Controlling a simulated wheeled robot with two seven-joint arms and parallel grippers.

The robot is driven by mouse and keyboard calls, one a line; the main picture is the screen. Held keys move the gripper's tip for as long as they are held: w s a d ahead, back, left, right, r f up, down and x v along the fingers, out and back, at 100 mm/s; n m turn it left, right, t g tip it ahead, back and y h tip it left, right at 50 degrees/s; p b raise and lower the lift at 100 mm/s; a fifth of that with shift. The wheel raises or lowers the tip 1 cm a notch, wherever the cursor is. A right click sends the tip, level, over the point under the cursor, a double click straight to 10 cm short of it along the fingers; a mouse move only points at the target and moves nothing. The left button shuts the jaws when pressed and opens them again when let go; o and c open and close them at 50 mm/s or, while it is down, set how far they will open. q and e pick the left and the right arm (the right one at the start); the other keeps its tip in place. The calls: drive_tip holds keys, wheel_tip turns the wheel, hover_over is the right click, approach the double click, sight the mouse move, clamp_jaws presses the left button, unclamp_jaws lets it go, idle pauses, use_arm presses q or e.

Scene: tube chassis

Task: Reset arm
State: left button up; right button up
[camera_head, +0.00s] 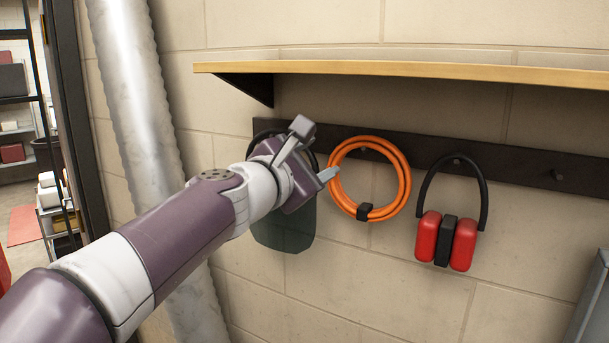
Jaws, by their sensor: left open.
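My left gripper (316,157) reaches in from the left on its purple and white arm. Its two fingers stand apart and I see nothing between them. It is in front of a dark face shield (286,232) that hangs on the black peg rail (412,147); the gripper and wrist hide much of the shield. An orange coiled hose (404,188) with a black strap hangs just right of the gripper. One finger ends close to the coil's left edge; I cannot tell whether they touch. My right gripper is not in view.
Red ear muffs (463,243) hang on the rail further right, and a bare peg (557,176) follows. A wooden shelf (420,69) juts out above the rail. A silver duct (135,85) rises at the left. A grey object (594,305) stands at the lower right.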

use_arm(q)
drive_tip(key=v, duration=0.4)
wheel_tip(320, 180, down, 25)
drive_tip(key=s+a+m+g+y+b, duration=0.25)
drive_tip(key=m+g, duration=0.35)
drive_tip(key=m, duration=0.7)
drive_tip(key=s+a+f+m+g+y+b, duration=0.1)
drive_tip(key=s+a+f+m+g+b, duration=0.1)
drive_tip(key=s+f, duration=0.4)
drive_tip(key=s+a+f+m+g+y+b, duration=0.2)
drive_tip(key=s+a+f+m+g, duration=0.2)
drive_tip(key=f, duration=0.9)
drive_tip(key=s+a+f+m+g+y+b, duration=0.2)
drive_tip(key=s+a+f+m, duration=0.1)
drive_tip(key=s+f, duration=0.4)
wheel_tip(320, 180, down, 3)
drive_tip(key=shift+s+a+f+g, duration=0.2)
drive_tip(key=shift+s+a+g, duration=0.2)
drive_tip(key=shift+a, duration=0.35)
